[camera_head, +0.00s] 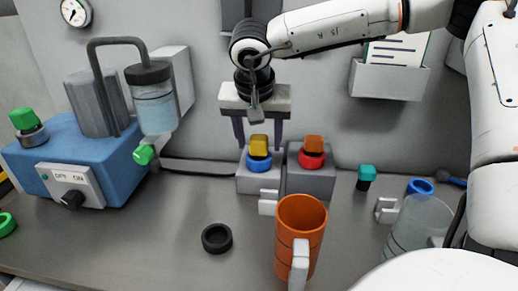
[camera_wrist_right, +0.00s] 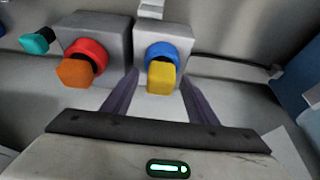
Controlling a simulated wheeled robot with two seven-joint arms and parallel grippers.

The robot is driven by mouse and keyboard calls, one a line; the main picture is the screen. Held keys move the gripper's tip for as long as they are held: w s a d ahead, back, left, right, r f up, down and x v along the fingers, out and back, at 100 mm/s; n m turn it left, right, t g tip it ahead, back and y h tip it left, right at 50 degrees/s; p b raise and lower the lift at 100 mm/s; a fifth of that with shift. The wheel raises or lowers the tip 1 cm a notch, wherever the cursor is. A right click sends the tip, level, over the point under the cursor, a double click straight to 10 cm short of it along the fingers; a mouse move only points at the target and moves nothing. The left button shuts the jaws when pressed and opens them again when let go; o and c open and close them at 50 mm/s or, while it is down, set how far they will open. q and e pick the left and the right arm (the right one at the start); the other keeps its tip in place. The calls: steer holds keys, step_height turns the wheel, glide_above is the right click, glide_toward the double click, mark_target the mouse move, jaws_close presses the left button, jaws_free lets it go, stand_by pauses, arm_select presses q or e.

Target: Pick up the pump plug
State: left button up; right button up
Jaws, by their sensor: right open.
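A yellow plug (camera_head: 259,144) sits in a blue ring (camera_head: 259,163) on a grey block (camera_head: 258,184). An orange plug (camera_head: 313,144) sits in a red ring (camera_head: 311,161) on the block to its right. No label shows which one is the pump plug. My right gripper (camera_head: 259,138) points down, open, just above and behind the yellow plug. In the right wrist view the yellow plug (camera_wrist_right: 161,77) lies between the two purple fingers (camera_wrist_right: 160,85), with a gap on each side. The orange plug (camera_wrist_right: 75,72) is outside them. My left gripper is not in view.
A blue pump unit (camera_head: 110,165) with a knob stands at the left. An orange mug (camera_head: 300,222) stands in front of the blocks, beside a black ring (camera_head: 217,238). A teal-capped piece (camera_head: 366,177) and a clear cup (camera_head: 415,230) are at the right. The front left bench is mostly clear.

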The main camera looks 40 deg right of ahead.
mark_target(259, 137)
steer(key=c, duration=1)
steer(key=shift+c, duration=1.3)
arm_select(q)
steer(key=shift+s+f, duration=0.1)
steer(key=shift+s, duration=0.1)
